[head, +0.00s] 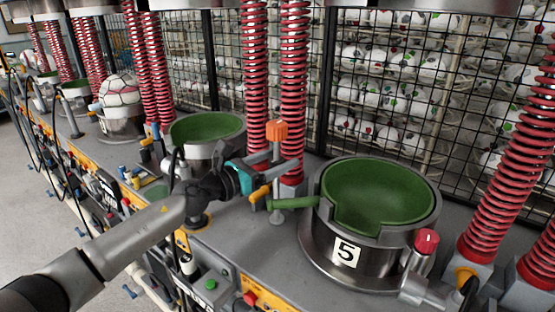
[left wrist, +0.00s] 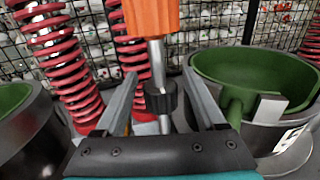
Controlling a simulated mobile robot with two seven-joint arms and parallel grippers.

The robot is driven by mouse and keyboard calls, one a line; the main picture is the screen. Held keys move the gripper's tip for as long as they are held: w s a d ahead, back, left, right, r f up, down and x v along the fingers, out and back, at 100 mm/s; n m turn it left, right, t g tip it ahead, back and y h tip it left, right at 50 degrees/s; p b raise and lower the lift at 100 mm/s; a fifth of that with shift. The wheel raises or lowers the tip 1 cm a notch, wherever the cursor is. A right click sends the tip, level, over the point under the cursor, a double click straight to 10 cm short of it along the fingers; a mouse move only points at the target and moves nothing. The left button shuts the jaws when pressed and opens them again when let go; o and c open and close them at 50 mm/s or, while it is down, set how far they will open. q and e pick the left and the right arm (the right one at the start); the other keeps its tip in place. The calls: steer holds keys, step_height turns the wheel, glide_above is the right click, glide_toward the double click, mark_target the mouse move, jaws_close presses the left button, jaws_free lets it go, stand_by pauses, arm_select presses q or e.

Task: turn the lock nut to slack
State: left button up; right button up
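My left gripper (head: 270,162) reaches in from the left to a thin metal post with an orange cap (head: 276,130). In the left wrist view its two fingers (left wrist: 160,72) are open, one on each side of the post. A dark ribbed nut (left wrist: 160,97), which looks like the lock nut, sits on the post below the orange cap (left wrist: 152,18). The nut lies between the fingers, with gaps visible on both sides. In the head view the nut is not clear. My right gripper is not in view.
A green-lined metal bowl marked 5 (head: 375,195) stands right of the post, with a green arm (head: 292,203) pointing toward it. A red-topped knob (head: 427,240) is at the bowl's front right. Red springs (head: 294,80) rise behind. A yellow handle (head: 260,193) is close below the gripper.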

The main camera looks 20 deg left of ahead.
arm_select(q)
jaws_close()
stand_by(0.3)
